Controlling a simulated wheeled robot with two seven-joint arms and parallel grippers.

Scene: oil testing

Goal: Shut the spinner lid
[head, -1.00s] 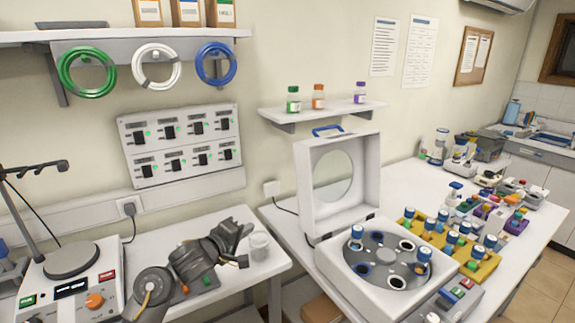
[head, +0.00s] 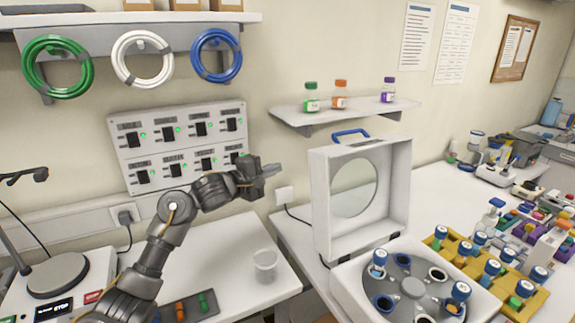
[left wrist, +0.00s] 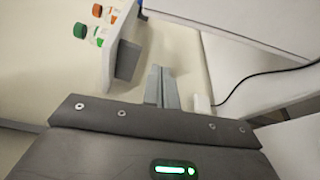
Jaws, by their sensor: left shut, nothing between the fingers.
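The spinner (head: 349,287) stands on the right-hand table, with several blue-capped vials in its grey rotor (head: 413,288). Its white lid (head: 325,205) stands upright on the far side, open, with a round window and a blue handle (head: 351,133) on top. My left gripper (head: 274,170) is shut and empty, raised in front of the wall to the left of the lid and apart from it. In the left wrist view, its closed fingers (left wrist: 161,88) point toward the wall shelf; a white panel at the top right may be the lid. My right gripper is not in view.
A wall shelf (head: 345,112) with three small bottles hangs above and behind the lid. A yellow rack (head: 440,243) of vials stands right of the spinner. A clear cup (head: 265,262) is on the left table. The switch panel (head: 178,145) is behind my left arm.

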